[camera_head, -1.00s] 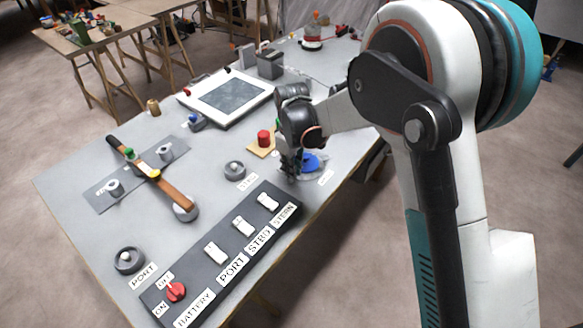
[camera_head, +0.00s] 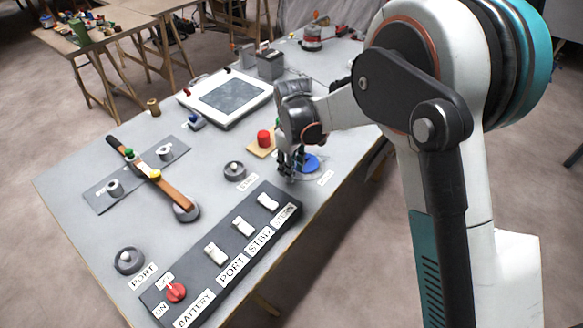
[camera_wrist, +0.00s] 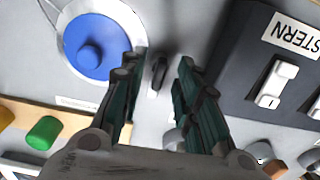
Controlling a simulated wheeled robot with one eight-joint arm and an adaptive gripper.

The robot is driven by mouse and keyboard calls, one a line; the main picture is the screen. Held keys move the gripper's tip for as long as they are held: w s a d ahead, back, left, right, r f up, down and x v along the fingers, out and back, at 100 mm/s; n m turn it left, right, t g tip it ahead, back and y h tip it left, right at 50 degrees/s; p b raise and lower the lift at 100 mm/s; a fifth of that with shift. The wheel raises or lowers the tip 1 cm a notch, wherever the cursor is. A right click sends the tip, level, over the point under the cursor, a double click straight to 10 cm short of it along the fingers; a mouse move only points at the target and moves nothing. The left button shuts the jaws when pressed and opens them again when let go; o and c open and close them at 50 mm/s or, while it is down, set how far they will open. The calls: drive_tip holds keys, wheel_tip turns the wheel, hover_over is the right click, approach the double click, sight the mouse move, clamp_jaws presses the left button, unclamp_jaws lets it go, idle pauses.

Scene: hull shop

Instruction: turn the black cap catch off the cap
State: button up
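The blue cap (camera_wrist: 92,46) is a round disc with a raised centre knob, set in a pale ring. It also shows in the head view (camera_head: 310,163), just right of my gripper (camera_head: 289,170). The black cap catch (camera_wrist: 159,73) is a small dark bar beside the cap. In the wrist view it lies clear of the blue disc, its long side roughly up and down. My gripper (camera_wrist: 161,62) is open, with one finger on each side of the catch and a gap visible on both sides. The catch is too small to make out in the head view.
The dark switch panel (camera_head: 222,252) with white rockers and a red battery knob (camera_head: 176,292) lies close to my gripper. A red button (camera_head: 264,137) on a wooden block, a grey knob (camera_head: 235,171) and a white-framed screen (camera_head: 232,97) stand behind and left.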

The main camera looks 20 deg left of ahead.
wheel_tip(320, 180, up, 11)
idle(0.3)
idle(0.4)
